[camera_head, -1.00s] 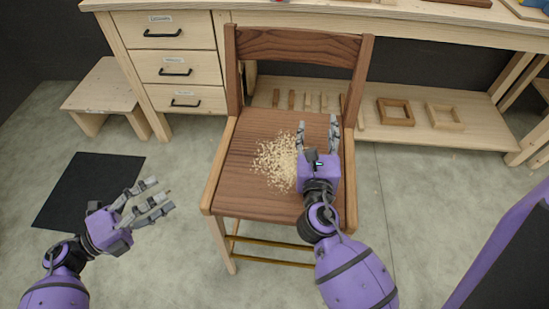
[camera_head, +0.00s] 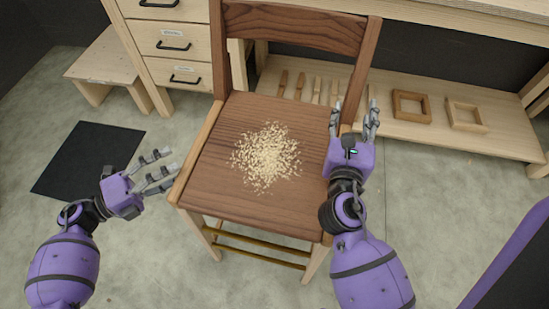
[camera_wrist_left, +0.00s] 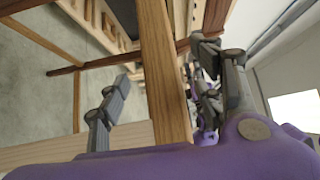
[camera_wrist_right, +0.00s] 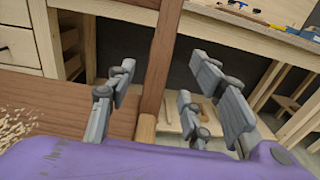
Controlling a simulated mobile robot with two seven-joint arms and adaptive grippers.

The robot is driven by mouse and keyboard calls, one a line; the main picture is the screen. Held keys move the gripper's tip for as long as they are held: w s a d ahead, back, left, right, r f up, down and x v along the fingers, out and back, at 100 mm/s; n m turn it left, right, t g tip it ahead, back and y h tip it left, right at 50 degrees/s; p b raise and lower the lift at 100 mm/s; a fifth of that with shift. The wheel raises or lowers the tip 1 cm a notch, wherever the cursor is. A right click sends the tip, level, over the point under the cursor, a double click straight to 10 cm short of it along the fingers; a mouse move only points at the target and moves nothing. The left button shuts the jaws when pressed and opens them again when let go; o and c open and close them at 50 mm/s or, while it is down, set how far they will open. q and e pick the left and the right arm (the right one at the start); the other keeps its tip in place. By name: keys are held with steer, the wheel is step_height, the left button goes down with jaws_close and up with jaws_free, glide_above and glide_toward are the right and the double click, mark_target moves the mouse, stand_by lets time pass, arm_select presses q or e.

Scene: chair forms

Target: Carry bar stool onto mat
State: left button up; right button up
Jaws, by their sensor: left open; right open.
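The bar stool appears as a brown wooden chair with a tall back; its seat (camera_head: 215,170) carries a pile of pale shavings (camera_head: 267,157). The black mat (camera_head: 88,160) lies bare on the floor at the left. My left gripper (camera_head: 163,170) is open beside the seat's left front corner; in the left wrist view a wooden chair part (camera_wrist_left: 165,75) shows between its fingers. My right gripper (camera_head: 355,118) is open at the seat's right rear; in the right wrist view the back post (camera_wrist_right: 160,60) shows between its fingers. I cannot tell whether either touches the chair.
A workbench with drawers (camera_head: 160,42) stands behind the chair, its low shelf (camera_head: 400,125) holding wooden frames (camera_head: 411,105) and several slats. A small pale wooden stool (camera_head: 103,62) stands behind the mat. The floor between chair and mat is clear.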

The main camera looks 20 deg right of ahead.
mark_target(199, 154)
arm_select(q)
steer(key=shift+x, duration=3.95)
arm_select(e)
steer(key=shift+x, duration=3.95)
arm_select(q)
steer(key=c, duration=1.1)
arm_select(e)
steer(key=c, duration=1.1)
arm_select(q)
jaws_close()
arm_select(e)
jaws_close()
arm_select(q)
steer(key=shift+w+r, duration=0.1)
steer(key=shift+r, duration=0.2)
arm_select(e)
steer(key=shift+r, duration=0.35)
